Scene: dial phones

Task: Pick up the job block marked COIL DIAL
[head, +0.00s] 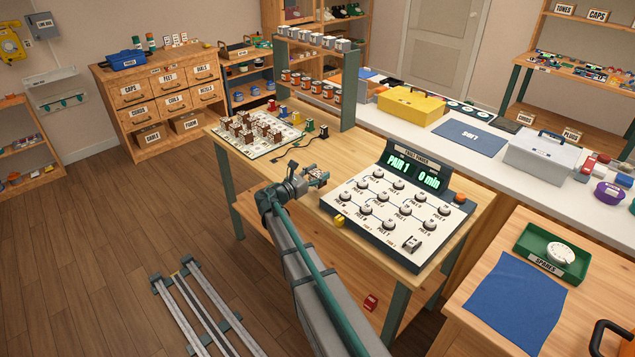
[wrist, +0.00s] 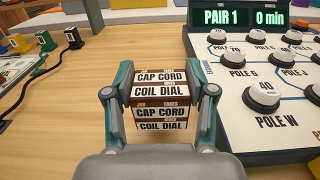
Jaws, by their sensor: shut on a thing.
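The job block (wrist: 160,90) is brown with white labels that read CAP CORD and COIL DIAL on two faces. My gripper (wrist: 160,98) is shut on it, one finger on each side, in the wrist view. The labels face the wrist camera. In the head view my gripper (head: 318,178) is at the wooden table, between the white board and the dial panel. The block is small there, and I cannot tell how high it is above the table.
The dial panel (head: 340,196) with several round knobs and a PAIR 1, 0 min display is right of my gripper. A white board (head: 262,152) with several brown blocks lies to the left, near small coloured pieces and a black cord. Bare tabletop (wrist: 60,135) lies left of the block.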

